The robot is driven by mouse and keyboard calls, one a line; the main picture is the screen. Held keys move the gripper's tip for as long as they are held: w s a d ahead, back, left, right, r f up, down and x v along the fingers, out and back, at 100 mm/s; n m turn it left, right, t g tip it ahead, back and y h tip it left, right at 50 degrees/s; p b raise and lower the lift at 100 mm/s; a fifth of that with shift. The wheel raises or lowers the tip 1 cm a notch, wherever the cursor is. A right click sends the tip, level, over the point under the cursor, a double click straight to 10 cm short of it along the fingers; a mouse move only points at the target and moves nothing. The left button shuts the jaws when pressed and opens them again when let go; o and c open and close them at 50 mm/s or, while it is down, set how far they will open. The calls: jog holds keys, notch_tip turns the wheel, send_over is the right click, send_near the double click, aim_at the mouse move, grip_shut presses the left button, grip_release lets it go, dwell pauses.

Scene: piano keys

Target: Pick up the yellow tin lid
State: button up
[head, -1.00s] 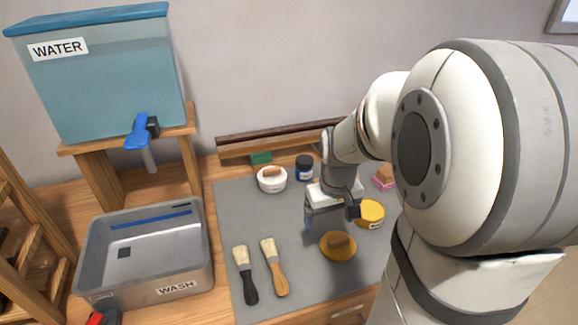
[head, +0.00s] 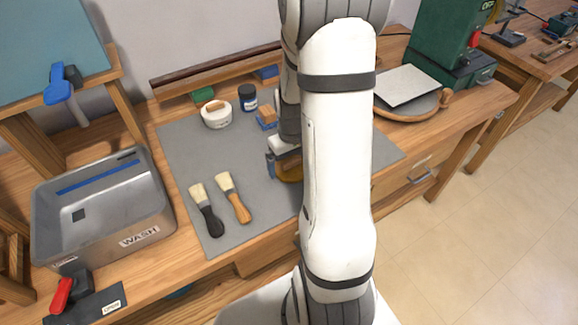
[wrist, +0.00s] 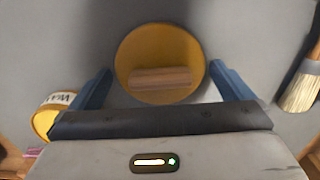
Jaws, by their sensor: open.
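The yellow tin lid (wrist: 145,60) is a round disc with a brown wooden handle block (wrist: 160,79) across it. It lies flat on the grey mat. In the wrist view it sits between and just beyond the open fingers of my gripper (wrist: 160,67), with the handle running crosswise. No finger visibly touches it, though the exact height is hard to tell. In the head view my gripper (head: 284,157) is over the lid (head: 291,173), and my arm hides much of both. The yellow wax tin (wrist: 44,123) shows at the lower left of the wrist view.
Two brushes (head: 233,198) lie left of the lid on the mat (head: 180,150). A white tub (head: 216,117) and a dark blue jar (head: 248,97) stand behind. The wash basin (head: 60,235) is at the left.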

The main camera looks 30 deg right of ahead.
jog(key=shift+f, duration=0.1)
jog(key=c, duration=0.7)
